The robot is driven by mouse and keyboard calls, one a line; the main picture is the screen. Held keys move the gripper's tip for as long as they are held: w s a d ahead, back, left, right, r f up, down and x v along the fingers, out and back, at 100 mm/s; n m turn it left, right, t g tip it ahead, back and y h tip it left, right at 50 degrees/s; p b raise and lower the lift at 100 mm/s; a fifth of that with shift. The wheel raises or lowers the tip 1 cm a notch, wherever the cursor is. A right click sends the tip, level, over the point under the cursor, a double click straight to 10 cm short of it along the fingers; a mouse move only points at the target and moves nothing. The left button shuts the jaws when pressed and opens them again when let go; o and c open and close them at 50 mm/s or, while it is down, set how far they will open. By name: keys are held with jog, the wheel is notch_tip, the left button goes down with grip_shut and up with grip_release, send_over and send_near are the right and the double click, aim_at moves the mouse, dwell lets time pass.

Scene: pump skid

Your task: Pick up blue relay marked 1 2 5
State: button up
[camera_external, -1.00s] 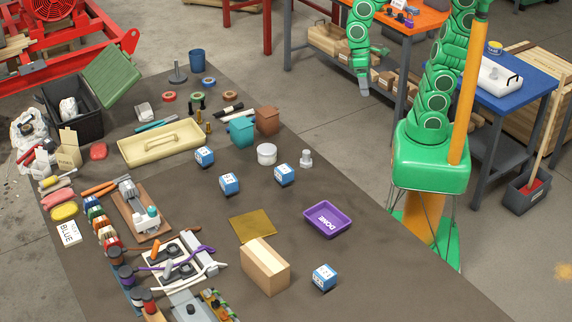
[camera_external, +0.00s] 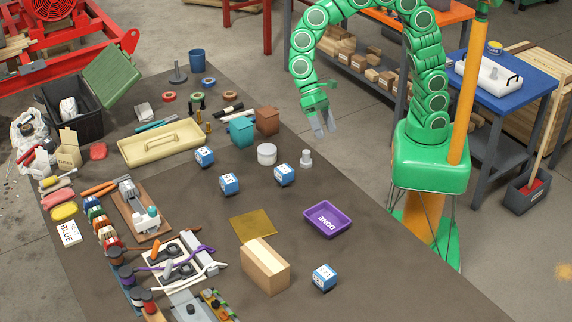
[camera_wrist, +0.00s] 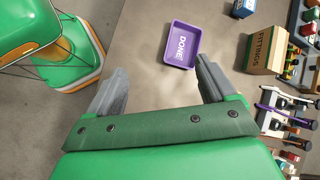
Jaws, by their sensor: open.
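Several blue relays with white marked faces stand on the dark table. In the external view one relay (camera_external: 204,157) is farthest back, one (camera_external: 229,184) is left of centre, one (camera_external: 285,175) is right of it, and one (camera_external: 324,277) is near the front by a wooden box. The markings are too small to read surely, so I cannot tell which is 1 2 5. A blue relay (camera_wrist: 245,7) shows partly at the top of the wrist view. My gripper (camera_external: 324,130) is open and empty, above the table's right edge. It also shows in the wrist view (camera_wrist: 160,88).
A purple tray marked DONE (camera_external: 327,219) lies right of centre. The wooden box (camera_external: 265,267) stands beside the front relay. A white jar (camera_external: 267,154) and a grey knobbed part (camera_external: 306,158) stand near the two middle relays. Tools and fittings crowd the table's left side.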

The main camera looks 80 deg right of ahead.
jog(key=w+a+f+m+g+y, duration=0.15)
jog(key=a+f, duration=0.25)
jog(key=a, duration=0.7)
jog(key=m+g+y, duration=0.2)
jog(key=m+g, duration=0.1)
jog(key=m, duration=0.1)
send_near(330, 286)
jog(key=shift+s+f, duration=0.25)
jog(key=shift+f, duration=0.1)
jog(key=shift+x, duration=0.85)
jog(key=shift+r+x, duration=0.15)
jog(key=shift+x, duration=1.55)
jog(key=shift+r+x, duration=0.1)
jog(key=shift+x, duration=1.55)
jog(key=shift+a, duration=0.15)
jog(key=c, duration=1.1)
